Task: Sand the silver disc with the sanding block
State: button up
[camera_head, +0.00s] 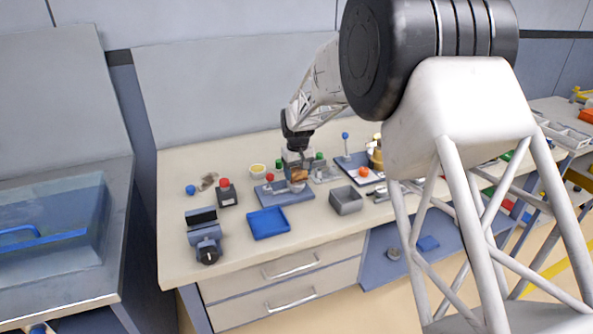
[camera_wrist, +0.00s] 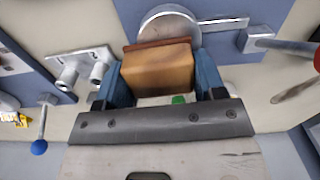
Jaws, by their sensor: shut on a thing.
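My gripper (camera_wrist: 163,80) is shut on the sanding block (camera_wrist: 152,66), a tan-orange block with a darker reddish-brown edge, held between two blue fingers. The silver disc (camera_wrist: 168,16) is round and grey, just beyond the block in the wrist view; the block hides its near part. I cannot tell whether block and disc touch. In the head view, my gripper (camera_head: 297,160) points down over a blue-grey plate (camera_head: 268,193). The block (camera_head: 299,176) shows there as a small orange patch, with the disc (camera_head: 297,187) just below it, partly hidden.
A blue tray (camera_head: 268,223) and a grey bin (camera_head: 346,200) stand near the plate. A vise (camera_head: 204,239) sits at the table's front left. The front left tabletop is partly clear.

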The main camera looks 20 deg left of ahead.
jog(key=shift+s+d, duration=1.6)
jog(key=shift+d, duration=0.05)
notch_tip(320, 180, up, 8)
